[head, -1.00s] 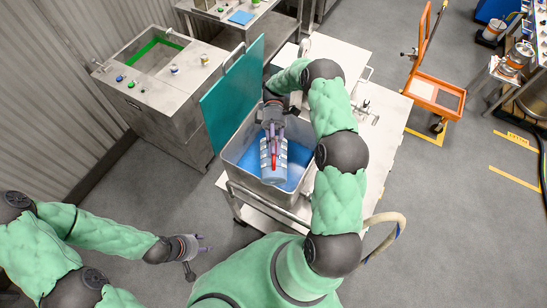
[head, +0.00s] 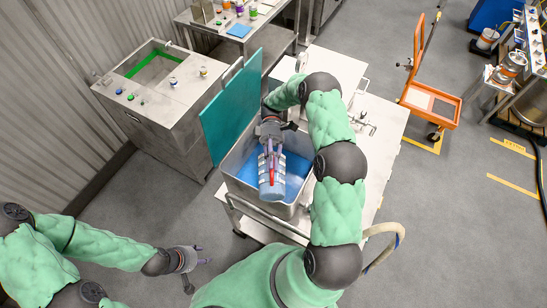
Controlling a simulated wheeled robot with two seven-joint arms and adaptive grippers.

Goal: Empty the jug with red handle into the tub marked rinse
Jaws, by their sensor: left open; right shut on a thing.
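The jug (head: 271,189), banded silver and pale blue with a red handle (head: 271,177), is over the tub in the head view. It looks tilted, with one end toward me; I cannot tell whether liquid is leaving it. My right gripper (head: 270,152) is shut on the jug at its handle side, and the fingers partly hide it. The steel tub (head: 236,184) holds blue liquid (head: 247,172) below the jug. No marking on the tub is readable. My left gripper (head: 203,257) is open and empty, low at the left, apart from the tub.
A teal lid (head: 231,107) stands open at the tub's left. The tub sits on a steel cart with a pale worktop (head: 383,135) to its right. A steel cabinet (head: 165,110) stands back left. An orange trolley (head: 430,104) stands right.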

